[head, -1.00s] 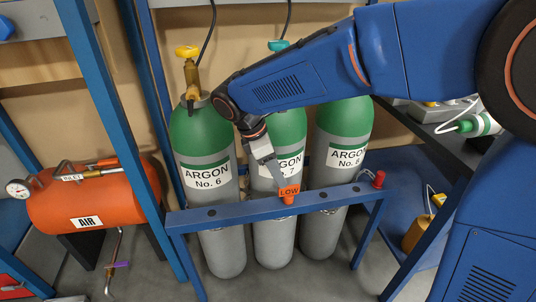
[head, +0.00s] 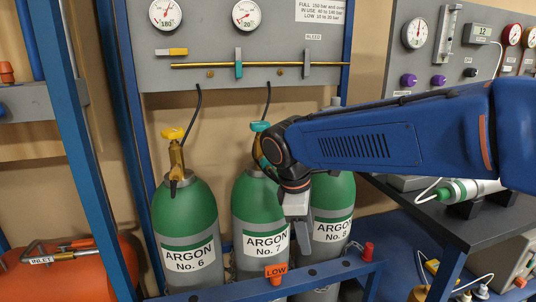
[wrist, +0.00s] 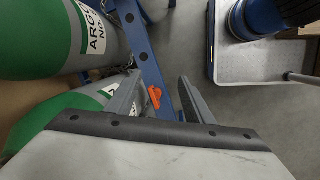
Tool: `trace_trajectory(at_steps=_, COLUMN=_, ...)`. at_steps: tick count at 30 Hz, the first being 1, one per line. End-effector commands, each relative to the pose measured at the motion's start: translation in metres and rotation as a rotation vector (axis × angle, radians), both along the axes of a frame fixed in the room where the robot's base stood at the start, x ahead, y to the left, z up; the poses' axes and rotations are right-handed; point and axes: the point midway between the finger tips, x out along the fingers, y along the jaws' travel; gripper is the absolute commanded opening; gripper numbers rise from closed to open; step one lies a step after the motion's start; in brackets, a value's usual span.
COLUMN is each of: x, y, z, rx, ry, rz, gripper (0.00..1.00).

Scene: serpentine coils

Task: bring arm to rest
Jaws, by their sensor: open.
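My blue arm reaches in from the right in the head view, and my gripper (head: 299,238) points down in front of the Argon No. 7 cylinder (head: 256,205) and the Argon No. 8 cylinder (head: 333,215). In the wrist view my gripper (wrist: 168,95) has its two grey fingers apart, with nothing held between them. The orange LOW tag (head: 276,272) is on the blue rack rail (head: 330,270), below and left of the gripper. The tag (wrist: 155,96) also shows near the left finger in the wrist view, apart from it as far as I can tell.
The Argon No. 6 cylinder (head: 186,225) stands at left. Behind are a grey gauge panel (head: 300,45) and hoses. A dark shelf (head: 455,215) with a small green-white cylinder (head: 470,190) is at right. A blue post (head: 70,140) and an orange tank (head: 75,270) are at left.

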Motion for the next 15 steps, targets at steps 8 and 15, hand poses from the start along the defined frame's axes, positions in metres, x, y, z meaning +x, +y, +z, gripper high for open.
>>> trace_trajectory(at_steps=8, x=-0.041, y=-0.085, z=-0.001, rx=0.150, ry=-0.109, rz=-0.363, gripper=0.47)
trace_trajectory(at_steps=15, x=-0.084, y=-0.138, z=-0.012, rx=0.276, ry=-0.207, rz=-0.677, gripper=0.47)
